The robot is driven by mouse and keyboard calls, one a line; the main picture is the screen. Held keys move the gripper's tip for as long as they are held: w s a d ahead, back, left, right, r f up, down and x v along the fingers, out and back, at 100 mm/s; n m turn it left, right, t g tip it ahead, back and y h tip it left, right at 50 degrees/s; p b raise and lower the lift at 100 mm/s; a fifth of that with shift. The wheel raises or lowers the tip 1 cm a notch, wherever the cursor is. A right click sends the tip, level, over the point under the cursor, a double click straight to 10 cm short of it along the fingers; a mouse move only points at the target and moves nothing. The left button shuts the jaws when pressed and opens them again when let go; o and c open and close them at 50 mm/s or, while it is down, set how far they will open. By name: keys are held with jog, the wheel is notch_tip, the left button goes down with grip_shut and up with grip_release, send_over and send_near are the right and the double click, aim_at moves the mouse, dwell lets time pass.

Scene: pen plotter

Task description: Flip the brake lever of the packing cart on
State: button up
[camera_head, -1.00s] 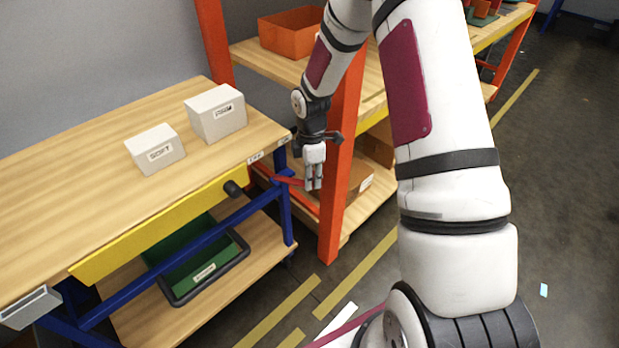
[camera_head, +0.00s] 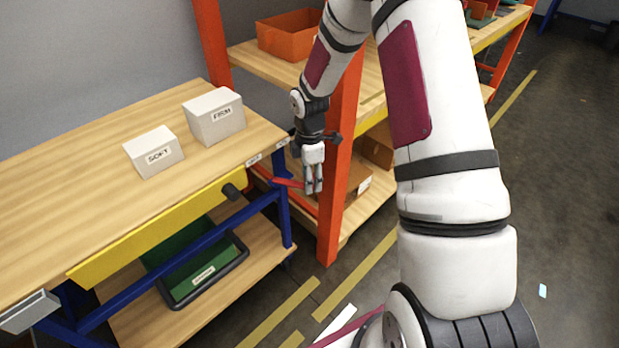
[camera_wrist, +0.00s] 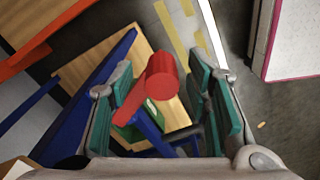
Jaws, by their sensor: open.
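The packing cart (camera_head: 110,150) has a wooden top and blue frame and stands at the left in the head view. Its red brake lever (camera_head: 288,182) sticks out to the right from the blue corner post. My gripper (camera_head: 314,184) points down at the lever's outer end. In the wrist view the lever's round red end (camera_wrist: 162,78) sits between the open green-padded fingers of my gripper (camera_wrist: 168,98), with visible room on both sides. I cannot tell whether either finger touches it. The lever's base is partly visible by the blue frame.
An orange-post shelf (camera_head: 340,150) stands close behind and right of my gripper, with a cardboard box (camera_head: 358,182) on its lower board. Two white blocks, SOFT (camera_head: 153,152) and FIRM (camera_head: 214,116), lie on the cart top. A green bin (camera_head: 205,268) sits below.

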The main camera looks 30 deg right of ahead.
notch_tip(320, 180, up, 10)
jog(key=shift+r, duration=0.75)
jog(key=s+a+r+m+h, duration=0.15)
jog(key=s+r+m, duration=0.25)
jog(key=s+r, duration=0.45)
jog(key=s+a+r+m, duration=0.3)
jog(key=s+r+m, duration=0.1)
jog(key=s+r, duration=0.45)
jog(key=s+a+r+m+t+y, duration=0.15)
jog(key=s+m, duration=0.25)
jog(key=s, duration=0.5)
jog(key=s+a+m, duration=0.3)
jog(key=s+m, duration=0.1)
jog(key=s, duration=0.6)
notch_tip(320, 180, up, 15)
jog(key=t+p, duration=0.2)
jog(key=p, duration=1.1)
jog(key=shift+w+d+t+p, duration=0.15)
jog(key=shift+w+t+p, duration=0.2)
jog(key=shift+w+p, duration=0.05)
